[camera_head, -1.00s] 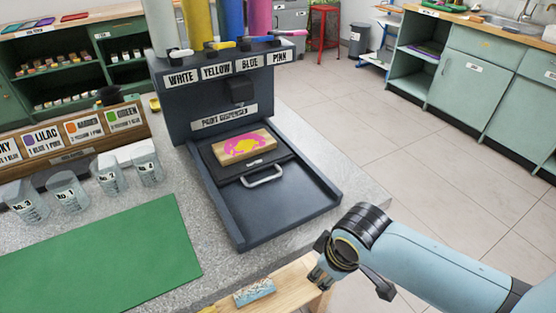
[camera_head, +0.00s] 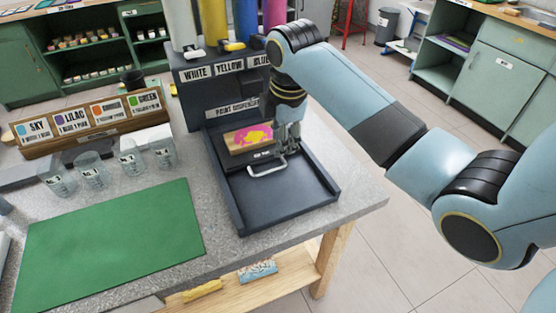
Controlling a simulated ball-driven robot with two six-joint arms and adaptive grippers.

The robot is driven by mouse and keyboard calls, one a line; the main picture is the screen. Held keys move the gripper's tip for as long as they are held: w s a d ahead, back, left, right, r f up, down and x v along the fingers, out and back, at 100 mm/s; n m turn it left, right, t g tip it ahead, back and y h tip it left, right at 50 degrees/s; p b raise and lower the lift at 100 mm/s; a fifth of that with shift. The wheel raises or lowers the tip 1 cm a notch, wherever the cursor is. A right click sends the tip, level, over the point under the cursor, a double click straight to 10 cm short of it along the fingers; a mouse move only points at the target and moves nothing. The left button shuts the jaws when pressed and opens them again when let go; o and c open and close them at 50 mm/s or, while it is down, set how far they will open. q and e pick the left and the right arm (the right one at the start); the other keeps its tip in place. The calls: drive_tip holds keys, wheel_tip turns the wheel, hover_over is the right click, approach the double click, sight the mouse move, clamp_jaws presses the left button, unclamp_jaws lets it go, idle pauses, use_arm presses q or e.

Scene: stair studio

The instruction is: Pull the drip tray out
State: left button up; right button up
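The dark drip tray (camera_head: 231,163) sits in the base of the paint dispenser (camera_head: 187,111), with its pale loop handle (camera_head: 262,173) facing the front. A wooden block (camera_head: 236,139) with pink and yellow paint lies on the tray. My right gripper (camera_head: 287,149) points down at the right end of the handle and hides part of the block and the tray's right side. Whether its fingers touch the handle, or are open or shut, I cannot tell. My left gripper is out of view.
The dispenser's dark base (camera_head: 280,202) has a bare floor in front of the handle, with low raised sides. A green mat (camera_head: 110,240), several clear cups and a colour card rack (camera_head: 95,125) stand to the left. Blocks lie on a shelf below the worktop.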

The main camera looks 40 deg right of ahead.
sight(276, 168)
drive_tip(key=f, duration=0.3)
drive_tip(key=w+f, duration=0.1)
drive_tip(key=f, duration=0.2)
drive_tip(key=w+f, duration=0.1)
drive_tip(key=f, duration=0.3)
drive_tip(key=shift+w+d+b, duration=0.2)
drive_tip(key=shift+b, duration=0.15)
clamp_jaws()
